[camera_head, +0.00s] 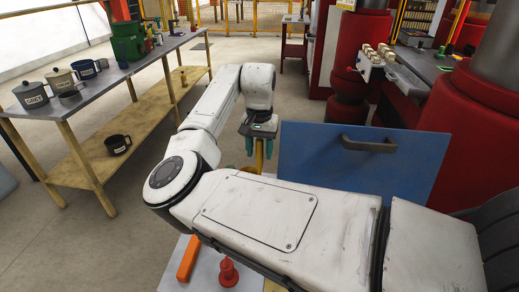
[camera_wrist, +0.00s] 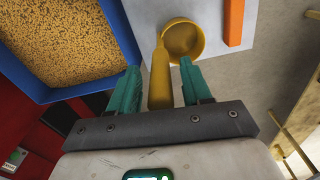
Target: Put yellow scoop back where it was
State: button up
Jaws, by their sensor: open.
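The yellow scoop (camera_wrist: 185,38) lies at the top middle of the wrist view, its round bowl toward the top and its handle running down between my fingers. My gripper (camera_wrist: 159,68) is open, with one teal finger on each side of the handle and visible gaps beside it. In the head view my gripper (camera_head: 258,148) hangs pointing down beyond my arm, and a bit of the yellow scoop handle (camera_head: 259,158) shows between the fingers.
A blue bin (camera_wrist: 128,32) of yellow-brown granules is left of the scoop. A blue panel with a dark handle (camera_head: 370,145) stands right of my gripper. An orange bar (camera_head: 188,258) and a red knobbed piece (camera_head: 229,273) are on the pale surface. A bench with mugs (camera_head: 31,95) stands left.

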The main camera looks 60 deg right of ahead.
notch_tip(320, 180, up, 12)
jog(key=shift+r+b, duration=0.1)
jog(key=shift+b, duration=0.2)
dwell(0.6)
